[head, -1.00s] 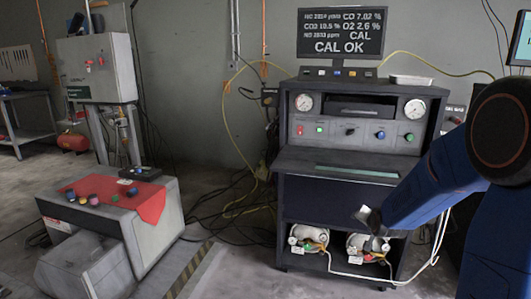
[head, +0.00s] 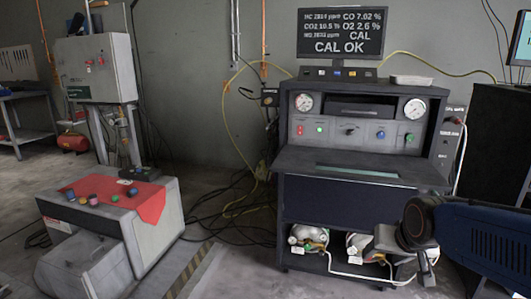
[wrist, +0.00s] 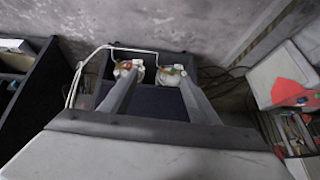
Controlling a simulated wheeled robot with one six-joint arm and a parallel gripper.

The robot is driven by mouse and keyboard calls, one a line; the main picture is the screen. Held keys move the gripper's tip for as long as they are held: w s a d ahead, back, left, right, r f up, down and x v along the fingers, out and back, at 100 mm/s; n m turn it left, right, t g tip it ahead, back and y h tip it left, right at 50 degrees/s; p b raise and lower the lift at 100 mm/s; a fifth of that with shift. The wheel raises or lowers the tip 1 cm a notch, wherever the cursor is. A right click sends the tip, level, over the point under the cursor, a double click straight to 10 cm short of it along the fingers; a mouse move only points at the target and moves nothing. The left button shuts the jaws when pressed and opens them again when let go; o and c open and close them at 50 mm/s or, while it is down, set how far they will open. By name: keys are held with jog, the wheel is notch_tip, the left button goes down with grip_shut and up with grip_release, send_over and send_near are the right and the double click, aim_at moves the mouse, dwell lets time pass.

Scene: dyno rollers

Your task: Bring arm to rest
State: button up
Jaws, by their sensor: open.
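My blue arm reaches in from the right edge of the head view. My gripper (head: 428,268) is at its end, low in front of the right side of the dark analyzer cart (head: 335,206). In the wrist view my gripper (wrist: 157,80) has two grey fingers spread wide apart, with nothing between them.
A monitor (head: 340,34) on the cart reads CAL OK. A grey roller unit (head: 155,225) with a red cloth (head: 150,206) stands at left. Cables (head: 215,205) lie on the floor between. A dark cabinet (head: 497,130) stands at right. Floor before the cart looks clear.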

jog(key=s+a+n+g, duration=0.1)
jog(key=s+n, duration=0.1)
jog(key=s, duration=1.3)
jog(key=shift+s+a+n+g, duration=0.15)
jog(key=shift+a+n+g, duration=0.15)
jog(key=shift+g, duration=0.1)
jog(key=shift+d+r, duration=0.1)
jog(key=shift+d, duration=0.05)
